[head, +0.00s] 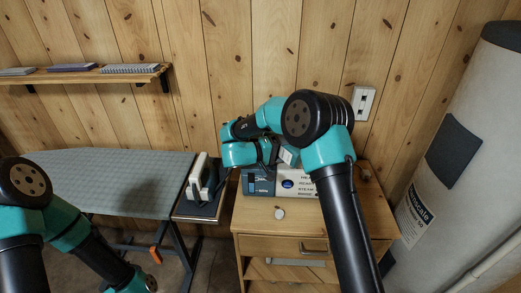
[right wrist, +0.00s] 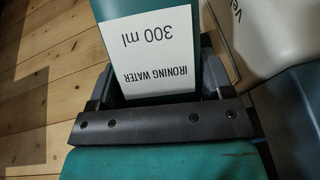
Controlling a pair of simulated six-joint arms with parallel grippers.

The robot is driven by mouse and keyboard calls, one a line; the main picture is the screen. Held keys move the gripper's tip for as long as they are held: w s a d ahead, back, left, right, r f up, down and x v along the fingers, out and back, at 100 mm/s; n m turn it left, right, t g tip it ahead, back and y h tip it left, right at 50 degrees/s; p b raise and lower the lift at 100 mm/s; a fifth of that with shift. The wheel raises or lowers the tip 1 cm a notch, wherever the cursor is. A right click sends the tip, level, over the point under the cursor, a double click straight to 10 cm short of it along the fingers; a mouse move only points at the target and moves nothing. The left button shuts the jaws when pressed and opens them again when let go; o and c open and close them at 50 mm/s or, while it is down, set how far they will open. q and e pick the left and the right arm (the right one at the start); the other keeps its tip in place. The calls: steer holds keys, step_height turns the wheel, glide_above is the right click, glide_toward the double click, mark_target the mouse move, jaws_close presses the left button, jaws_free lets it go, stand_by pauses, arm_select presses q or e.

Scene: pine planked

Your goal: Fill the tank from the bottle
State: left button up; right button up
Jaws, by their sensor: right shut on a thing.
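My right gripper (head: 273,157) is shut on the teal bottle, whose white label (head: 288,155) shows above the steam station in the head view. In the right wrist view the bottle (right wrist: 160,50) sits between both fingers, its label reading "IRONING WATER 300 ml" upside down. Its mouth is out of sight. The white steam station (head: 308,188) stands on the wooden cabinet, with a dark blue-grey part (head: 259,185) at its left, probably the tank. My arm covers part of the station. A small pale round piece, perhaps a cap (head: 279,213), lies in front.
A white iron (head: 199,178) stands at the right end of the grey ironing board (head: 120,182). A wall shelf (head: 90,76) is at the upper left, and a socket (head: 363,103) is on the wall. A large pale cylinder (head: 455,120) stands at the right. The cabinet front (head: 262,246) has a drawer.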

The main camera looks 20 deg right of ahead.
steer(key=shift+r+n, duration=0.4)
steer(key=shift+r, duration=0.15)
stand_by(1.0)
steer(key=shift+f+m, duration=0.5)
steer(key=shift+f, duration=0.15)
steer(key=shift+s+d+m, duration=0.1)
steer(key=shift+s+m, duration=0.05)
steer(key=shift+m, duration=0.15)
steer(key=shift+s, duration=0.1)
steer(key=shift+s+d+m+y, duration=0.1)
steer(key=shift+m+y, duration=0.2)
steer(key=shift+r+m, duration=0.25)
steer(key=shift+m, duration=0.15)
steer(key=shift+r+t, duration=0.1)
steer(key=shift+t, duration=0.2)
